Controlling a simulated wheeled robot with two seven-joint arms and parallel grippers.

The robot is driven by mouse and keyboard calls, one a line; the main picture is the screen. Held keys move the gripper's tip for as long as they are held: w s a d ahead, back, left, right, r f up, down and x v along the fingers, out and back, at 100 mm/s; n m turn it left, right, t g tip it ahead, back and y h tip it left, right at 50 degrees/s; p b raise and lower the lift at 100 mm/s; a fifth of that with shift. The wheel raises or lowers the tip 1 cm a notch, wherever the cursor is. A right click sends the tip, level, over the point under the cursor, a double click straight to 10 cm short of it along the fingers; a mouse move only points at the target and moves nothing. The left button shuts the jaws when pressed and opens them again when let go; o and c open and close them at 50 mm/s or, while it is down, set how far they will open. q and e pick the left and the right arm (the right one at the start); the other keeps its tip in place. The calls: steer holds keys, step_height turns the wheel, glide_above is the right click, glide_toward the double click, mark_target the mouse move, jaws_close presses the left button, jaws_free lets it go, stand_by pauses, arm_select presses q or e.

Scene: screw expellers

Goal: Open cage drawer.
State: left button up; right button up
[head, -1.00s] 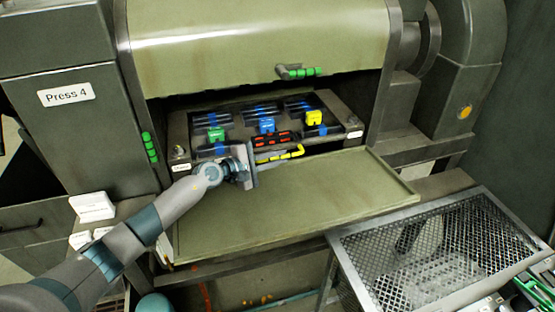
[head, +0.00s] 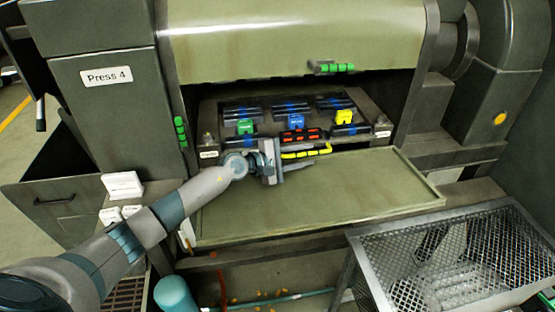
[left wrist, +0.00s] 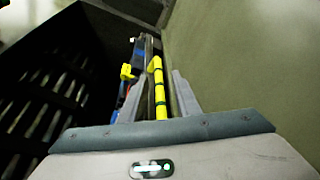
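The cage (head: 250,104) is a dark slotted frame with blue marks inside the press opening, with green, blue and yellow clips on it. A yellow-and-black striped bar (head: 305,153) runs along its front, below a red-and-black bar (head: 300,136). My left gripper (head: 300,167) is at the left part of the striped bar, just above the flat green shelf. In the left wrist view, the striped bar (left wrist: 158,85) lies between the two spread fingers (left wrist: 155,95). Contact cannot be told. The cage looks seated inside the opening. My right gripper is out of view.
The green shelf (head: 340,195) in front of the opening is clear. A raised green door (head: 300,40) with a green handle (head: 331,68) is above. A metal mesh basket (head: 460,260) stands at lower right. White boxes (head: 122,185) sit on the left.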

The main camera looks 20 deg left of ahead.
arm_select(q)
steer(key=shift+s+a, duration=0.3)
steer(key=b+v, duration=0.5)
steer(key=v, duration=0.9)
steer(key=shift+s+a, duration=0.1)
steer(key=shift+s, duration=0.35)
steer(key=shift+s+a+r, duration=0.35)
steer(key=shift+s+r, duration=0.05)
steer(key=shift+s, duration=0.15)
